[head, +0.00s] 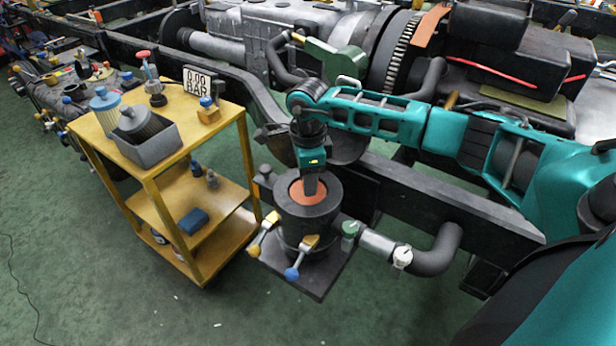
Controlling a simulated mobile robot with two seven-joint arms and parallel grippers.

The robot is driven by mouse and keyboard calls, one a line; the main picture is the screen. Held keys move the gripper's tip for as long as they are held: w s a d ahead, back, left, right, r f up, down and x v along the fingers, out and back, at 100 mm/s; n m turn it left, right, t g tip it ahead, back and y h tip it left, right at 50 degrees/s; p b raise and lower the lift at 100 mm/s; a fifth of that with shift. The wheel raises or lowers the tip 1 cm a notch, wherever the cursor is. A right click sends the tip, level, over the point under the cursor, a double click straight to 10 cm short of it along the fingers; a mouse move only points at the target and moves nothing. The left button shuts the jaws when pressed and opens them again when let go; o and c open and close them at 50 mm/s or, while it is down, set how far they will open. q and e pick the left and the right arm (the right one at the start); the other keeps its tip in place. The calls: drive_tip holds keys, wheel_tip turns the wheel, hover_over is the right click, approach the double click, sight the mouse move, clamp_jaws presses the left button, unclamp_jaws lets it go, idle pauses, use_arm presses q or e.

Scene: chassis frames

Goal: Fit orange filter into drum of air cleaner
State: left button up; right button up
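The drum of the air cleaner (309,221) is a dark, upright, open-topped cylinder on a dark plate, right of the yellow cart. The orange filter (297,195) shows as an orange round face inside the drum's mouth, ringed by the dark rim. How deep it sits cannot be told. My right gripper (311,192) points straight down over the drum, its grey fingers close together at the orange face. The fingers hide part of the filter, and I cannot tell whether they grip it. My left gripper is not in view.
Clamps with yellow, blue and green parts (292,273) stand around the drum's base. A dark elbow pipe (437,252) lies to its right. The yellow cart (196,143) carries grey and blue canisters and a gauge sign. The chassis rail (440,195) runs behind. Green floor is open in front.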

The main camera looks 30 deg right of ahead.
drive_tip(key=shift+o, duration=1.2)
drive_tip(key=shift+r, duration=0.15)
